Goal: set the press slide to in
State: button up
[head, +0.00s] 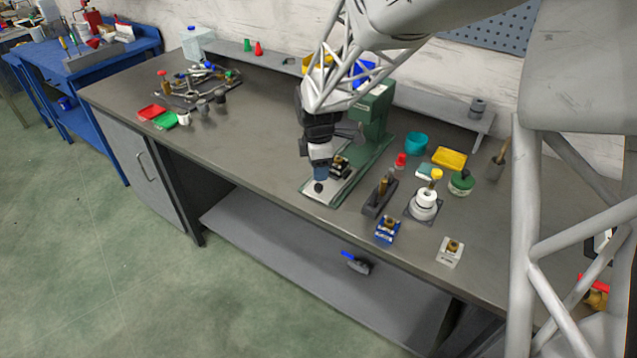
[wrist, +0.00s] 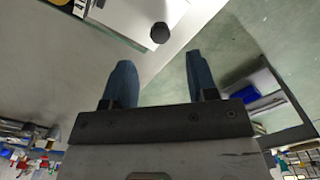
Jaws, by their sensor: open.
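The green press (head: 374,118) stands near the middle of the workbench, partly hidden behind my arm. A pale plate (head: 341,192) lies at its base, and a black round knob (head: 318,187) shows at its front; this looks like the press slide. In the wrist view the knob (wrist: 160,33) sits at the edge of the white plate (wrist: 140,12), beyond my fingertips and between their lines. My gripper (head: 320,176) is open and empty, with blue fingers that also show in the wrist view (wrist: 158,65). Contact with the knob cannot be told from the head view.
A black holder (head: 379,197), a blue block (head: 387,231), a white block (head: 450,253) and a white round part (head: 425,203) stand right of the press. Red and green trays (head: 164,120) and tools lie left. The bench (head: 250,150) is clear just left of the press.

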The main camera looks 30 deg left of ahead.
aim_at(319, 185)
jog(key=shift+f, duration=3.1)
grip_shut()
